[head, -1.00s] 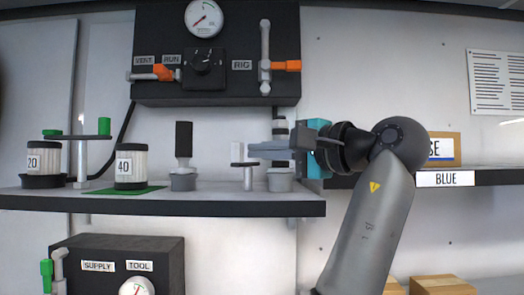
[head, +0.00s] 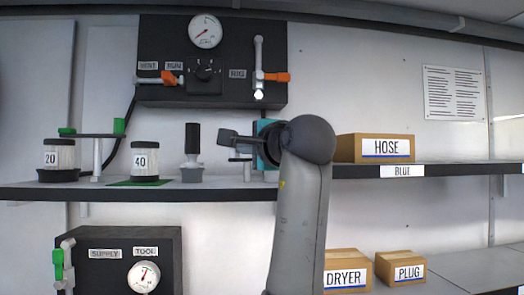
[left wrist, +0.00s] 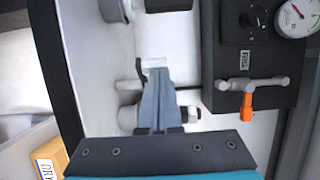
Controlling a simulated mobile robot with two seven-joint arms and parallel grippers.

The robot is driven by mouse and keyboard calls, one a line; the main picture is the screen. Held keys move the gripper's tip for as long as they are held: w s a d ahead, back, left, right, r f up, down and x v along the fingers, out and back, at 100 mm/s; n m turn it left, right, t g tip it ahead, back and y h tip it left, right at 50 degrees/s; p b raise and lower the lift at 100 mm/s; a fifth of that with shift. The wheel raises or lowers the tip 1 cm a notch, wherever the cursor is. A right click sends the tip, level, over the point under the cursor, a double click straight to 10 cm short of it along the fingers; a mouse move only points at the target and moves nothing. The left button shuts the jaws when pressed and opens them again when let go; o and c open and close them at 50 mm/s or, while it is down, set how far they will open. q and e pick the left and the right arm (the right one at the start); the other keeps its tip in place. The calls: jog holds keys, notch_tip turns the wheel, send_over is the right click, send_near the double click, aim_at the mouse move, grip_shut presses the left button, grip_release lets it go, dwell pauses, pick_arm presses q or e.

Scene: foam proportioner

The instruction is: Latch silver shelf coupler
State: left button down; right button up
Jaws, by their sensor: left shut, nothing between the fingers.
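A short silver post with a dark crossbar (head: 241,160) stands on the shelf, partly covered by my left gripper (head: 228,138); I take it for the silver coupler's lever. My left gripper points left, shut and empty, just above the crossbar; contact is not clear. In the left wrist view its fingers (left wrist: 158,85) are together, with pale cylindrical parts (left wrist: 130,115) beside and behind them. Whether the coupler is latched cannot be seen. My right gripper is not in view.
A grey cup with a black handle (head: 192,155) stands left of the gripper, near the "40" canister (head: 145,160). The black panel (head: 160,60) with an orange-handled valve (head: 270,76) is above. The HOSE box (head: 374,148) is to the right.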

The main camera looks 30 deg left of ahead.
pick_arm(q)
jog(key=shift+a+f+m+t+h, duration=0.2)
jog(key=shift+a+m+t+h, duration=0.15)
jog(key=shift+m+t+h, duration=0.25)
jog(key=m+t+h, duration=0.1)
jog(key=a+m+t+h, duration=0.1)
jog(key=shift+a+t, duration=0.25)
jog(key=shift+t, duration=0.05)
jog(key=shift+s+a, duration=0.1)
jog(key=shift+a, duration=0.35)
jog(key=shift+a+p, duration=0.45)
jog(key=shift+a, duration=0.4)
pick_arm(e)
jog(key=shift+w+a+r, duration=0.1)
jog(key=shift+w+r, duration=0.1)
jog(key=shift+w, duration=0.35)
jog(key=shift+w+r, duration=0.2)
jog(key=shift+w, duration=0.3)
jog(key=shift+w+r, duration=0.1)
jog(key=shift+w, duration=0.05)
